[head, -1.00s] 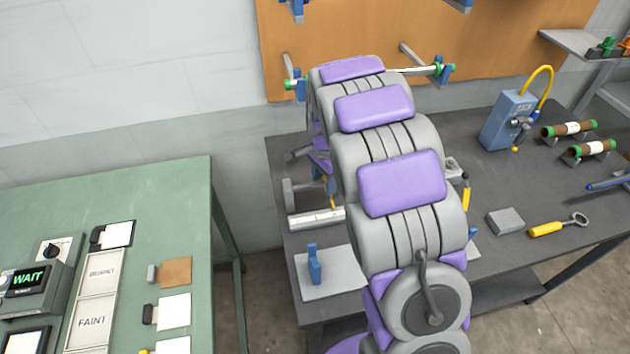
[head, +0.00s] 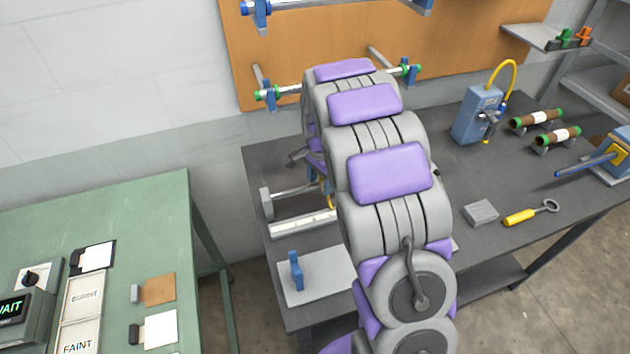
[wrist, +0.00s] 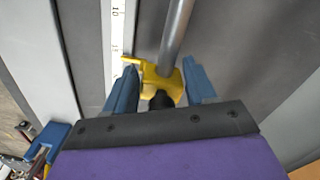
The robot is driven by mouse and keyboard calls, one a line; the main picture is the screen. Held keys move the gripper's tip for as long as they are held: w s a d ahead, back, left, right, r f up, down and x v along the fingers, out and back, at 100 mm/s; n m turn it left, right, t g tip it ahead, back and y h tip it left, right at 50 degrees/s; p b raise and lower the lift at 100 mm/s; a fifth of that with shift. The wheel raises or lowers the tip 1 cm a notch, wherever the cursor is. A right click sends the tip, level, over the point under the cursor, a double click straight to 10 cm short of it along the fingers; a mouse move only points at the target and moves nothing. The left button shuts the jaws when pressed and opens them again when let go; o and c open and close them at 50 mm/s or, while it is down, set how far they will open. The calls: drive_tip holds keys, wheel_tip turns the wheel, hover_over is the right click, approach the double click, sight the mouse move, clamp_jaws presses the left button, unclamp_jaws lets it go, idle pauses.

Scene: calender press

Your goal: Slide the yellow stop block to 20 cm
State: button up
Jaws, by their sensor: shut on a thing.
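The yellow stop block (wrist: 158,80) sits on a grey round rod (wrist: 177,28) in the wrist view. Its thin pointer lies at the edge of the white scale (wrist: 117,22), just past the 15 mark. A black knob (wrist: 161,100) sticks out of the block toward me. My gripper (wrist: 160,88) has its blue fingers on either side of the block and knob, shut on it. In the head view my arm covers much of the rig; the scale (head: 290,226) and a little yellow by my gripper (head: 326,190) show at its left.
A grey plate with a blue upright (head: 296,270) stands in front of the scale. A grey block (head: 481,212) and a yellow-handled tool (head: 521,216) lie right of my arm on the dark bench (head: 480,255). A green table (head: 150,220) stands at left.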

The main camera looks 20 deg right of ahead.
drive_tip(key=shift+w+d+r, duration=0.2)
drive_tip(key=shift+w+d, duration=0.05)
drive_tip(key=shift+w, duration=0.2)
drive_tip(key=shift+d+p, duration=0.55)
drive_tip(key=shift+d, duration=1.55)
drive_tip(key=shift+a+p, duration=0.3)
drive_tip(key=shift+p, duration=0.2)
drive_tip(key=shift+f, duration=0.1)
drive_tip(key=o, duration=0.7)
drive_tip(key=shift+o, duration=0.9)
drive_tip(key=shift+w+f, duration=0.15)
drive_tip(key=o, duration=0.3)
drive_tip(key=shift+f, duration=0.15)
drive_tip(key=shift+o, duration=0.2)
